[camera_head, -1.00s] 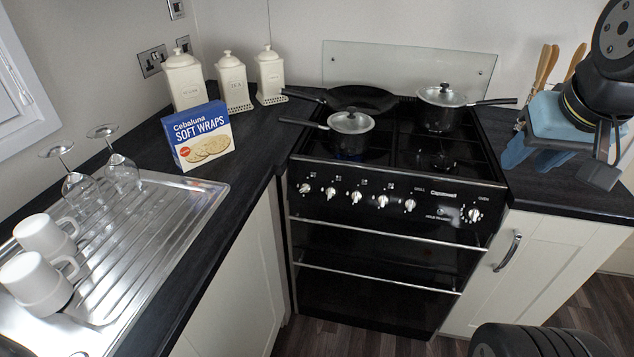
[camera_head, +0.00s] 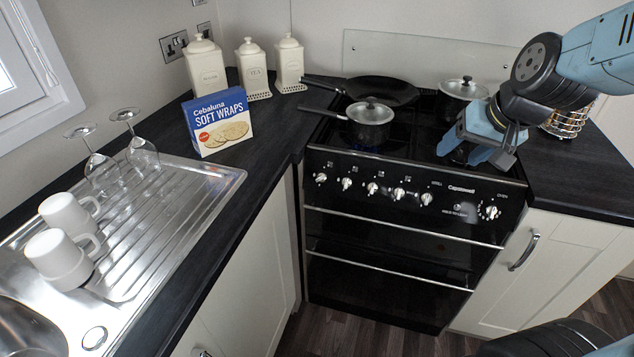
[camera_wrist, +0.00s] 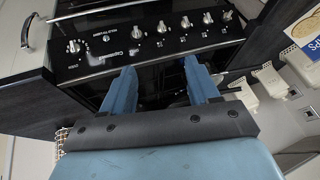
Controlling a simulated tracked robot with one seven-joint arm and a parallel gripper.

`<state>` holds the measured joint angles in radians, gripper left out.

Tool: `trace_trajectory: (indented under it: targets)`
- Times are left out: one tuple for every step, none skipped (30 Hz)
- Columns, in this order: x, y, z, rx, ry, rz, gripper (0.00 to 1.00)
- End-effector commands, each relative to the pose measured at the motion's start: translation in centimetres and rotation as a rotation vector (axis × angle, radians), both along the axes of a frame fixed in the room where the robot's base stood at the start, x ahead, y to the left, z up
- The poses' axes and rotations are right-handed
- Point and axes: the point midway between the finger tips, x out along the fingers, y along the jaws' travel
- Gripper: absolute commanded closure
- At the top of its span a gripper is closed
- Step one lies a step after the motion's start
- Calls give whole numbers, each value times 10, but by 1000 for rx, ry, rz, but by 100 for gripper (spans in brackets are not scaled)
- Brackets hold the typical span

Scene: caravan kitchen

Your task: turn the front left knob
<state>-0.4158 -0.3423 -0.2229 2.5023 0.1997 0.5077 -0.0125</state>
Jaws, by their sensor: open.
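The black cooker's front panel carries a row of silver knobs, from the leftmost knob (camera_head: 320,178) to one set apart at the right (camera_head: 491,212). I cannot tell from labels which is the front left one. My gripper (camera_head: 474,155) is open and empty above the right front of the hob, right of and higher than most of the knobs. In the wrist view the panel appears turned over, with the leftmost knob (camera_wrist: 227,15) at the upper right. The gripper fingers (camera_wrist: 160,64) stand apart and touch no knob.
A lidded saucepan (camera_head: 370,125) stands on the front left of the hob with a blue glow beneath. A frying pan (camera_head: 382,92) and another pot (camera_head: 462,88) stand behind. Oven rails (camera_head: 400,225) cross the front below the knobs. The floor before the cooker is clear.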

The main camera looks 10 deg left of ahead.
Motion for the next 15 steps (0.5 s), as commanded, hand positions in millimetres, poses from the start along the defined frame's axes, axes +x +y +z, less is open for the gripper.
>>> trace_trajectory:
  targets:
    - [7, 13, -14, 5, 15, 8, 40]
    - [11, 19, -20, 9, 17, 8, 40]
    - [16, 28, -29, 13, 21, 9, 40]
    - [20, 35, -36, 14, 24, 8, 40]
    - [23, 41, -43, 16, 28, 6, 40]
    - [27, 49, -52, 15, 30, 6, 40]
    - [30, 55, -59, 14, 31, 3, 40]
    - [32, 61, -67, 12, 33, 3, 40]
    - [35, 69, -77, 9, 34, 0, 40]
    - [37, 75, -84, 4, 35, -2, 40]
    - [39, 81, -92, 0, 34, -5, 40]
    - [41, 88, -102, -6, 32, -7, 40]
    - [43, 93, -109, -14, 30, -8, 40]
    - [44, 98, -117, -22, 28, -9, 40]
    - [45, 105, -127, -33, 24, -11, 40]
